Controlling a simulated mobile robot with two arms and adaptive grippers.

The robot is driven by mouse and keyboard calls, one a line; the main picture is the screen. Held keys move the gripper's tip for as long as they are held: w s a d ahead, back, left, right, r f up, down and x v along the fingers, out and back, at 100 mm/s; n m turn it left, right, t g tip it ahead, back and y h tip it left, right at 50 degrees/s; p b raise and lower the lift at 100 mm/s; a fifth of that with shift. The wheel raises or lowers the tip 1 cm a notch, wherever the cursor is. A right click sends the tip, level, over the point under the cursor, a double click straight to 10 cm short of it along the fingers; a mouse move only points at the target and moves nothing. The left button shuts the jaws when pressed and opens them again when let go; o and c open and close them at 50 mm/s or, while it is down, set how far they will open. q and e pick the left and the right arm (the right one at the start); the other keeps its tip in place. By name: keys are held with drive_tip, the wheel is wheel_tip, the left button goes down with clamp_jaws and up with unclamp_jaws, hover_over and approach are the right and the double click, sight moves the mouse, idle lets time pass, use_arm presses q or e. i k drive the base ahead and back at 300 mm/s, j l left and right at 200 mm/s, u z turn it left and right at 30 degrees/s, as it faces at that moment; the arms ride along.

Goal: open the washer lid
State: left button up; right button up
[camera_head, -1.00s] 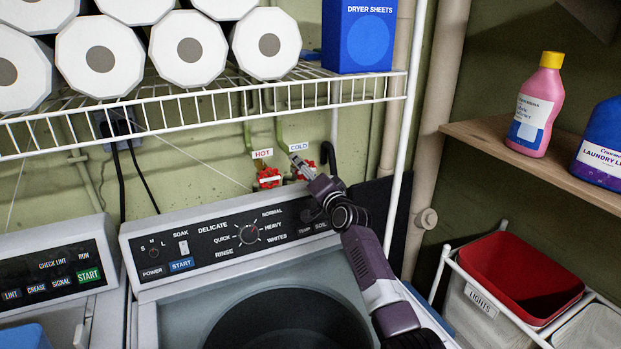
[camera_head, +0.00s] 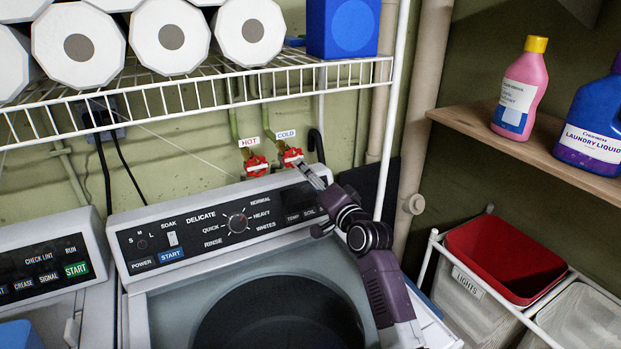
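The washer (camera_head: 158,221) stands at the lower middle, with its control panel at the back. Its top shows a large dark round area (camera_head: 282,318) in a grey surround; I cannot tell whether this is an opening or a window in the lid. My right arm comes in from the lower right over the washer's right side. My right gripper (camera_head: 308,172) points up and to the left at the panel's upper right edge, in front of the hot and cold valves. It is seen edge-on, so its finger gap is unclear. I see nothing held. My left gripper is out of view.
A wire shelf (camera_head: 216,91) with paper rolls (camera_head: 170,38) and a blue dryer sheets box (camera_head: 343,28) hangs above. Red valves (camera_head: 290,156) sit behind the panel. A dryer (camera_head: 85,238) stands left. Bottles, a wooden shelf (camera_head: 470,122) and a red bin (camera_head: 507,259) are right.

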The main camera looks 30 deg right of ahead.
sight(141, 327)
drive_tip(key=k+l, duration=0.35)
drive_tip(key=l, duration=0.15)
drive_tip(key=k+l, duration=0.75)
drive_tip(key=l, duration=0.3)
